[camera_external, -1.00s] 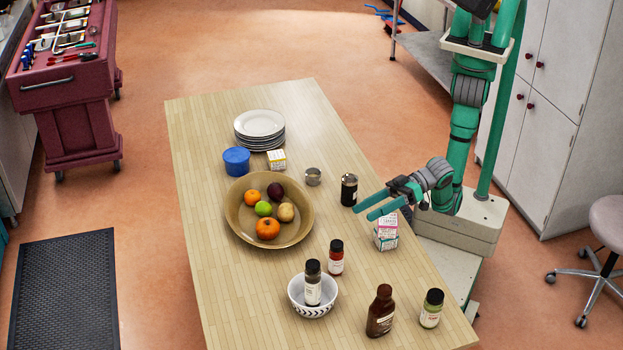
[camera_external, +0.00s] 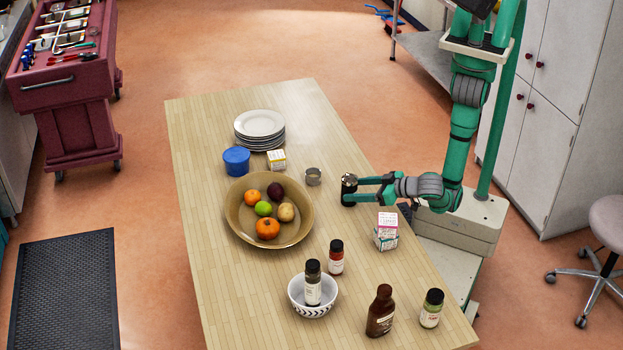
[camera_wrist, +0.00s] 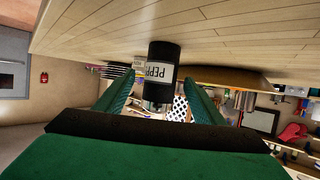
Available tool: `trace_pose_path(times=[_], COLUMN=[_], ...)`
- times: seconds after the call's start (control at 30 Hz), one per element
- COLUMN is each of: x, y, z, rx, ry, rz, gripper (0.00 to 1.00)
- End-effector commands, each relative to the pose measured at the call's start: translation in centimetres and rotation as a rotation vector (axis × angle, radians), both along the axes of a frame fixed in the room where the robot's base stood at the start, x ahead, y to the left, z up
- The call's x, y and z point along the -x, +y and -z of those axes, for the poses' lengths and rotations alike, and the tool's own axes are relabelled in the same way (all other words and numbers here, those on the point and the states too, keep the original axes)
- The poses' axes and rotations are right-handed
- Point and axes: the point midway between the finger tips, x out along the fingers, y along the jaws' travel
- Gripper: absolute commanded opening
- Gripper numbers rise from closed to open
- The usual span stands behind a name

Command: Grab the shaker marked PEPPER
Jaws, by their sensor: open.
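The pepper shaker (camera_external: 348,189) is a dark cylinder with a metal top, standing upright near the table's right edge. In the wrist view the shaker (camera_wrist: 161,75) appears upside down, with a white label reading "PEPP" and the rest cut off. My gripper (camera_external: 360,190) is open, with its green fingers reaching left to the shaker. In the wrist view the fingers (camera_wrist: 160,95) lie one on each side of the shaker's lower-pictured part, with visible gaps. I cannot tell exactly how deep the shaker sits between them.
A small metal tin (camera_external: 313,176) stands left of the shaker. A fruit bowl (camera_external: 238,231) is to the left; a patterned bowl (camera_external: 309,308) and several bottles are toward the front. The table (camera_external: 215,300) is bare at front left.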

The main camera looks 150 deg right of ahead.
Motion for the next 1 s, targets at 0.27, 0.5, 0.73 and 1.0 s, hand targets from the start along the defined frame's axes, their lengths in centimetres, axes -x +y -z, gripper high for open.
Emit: trace_pose_path(times=[0.27, 0.5, 0.73, 1.0], x=[-0.1, -0.1, -0.3, -0.3], y=[-2.2, -4.8, -6.7, -6.7], z=[0.9, 2.3, 3.0, 3.0], rx=[-0.001, 0.0, 0.0, 0.0], ry=[-0.001, 0.001, -0.002, -0.002], rz=[-0.001, 0.002, -0.001, -0.002], gripper=[0.63, 0.63, 0.63, 0.53])
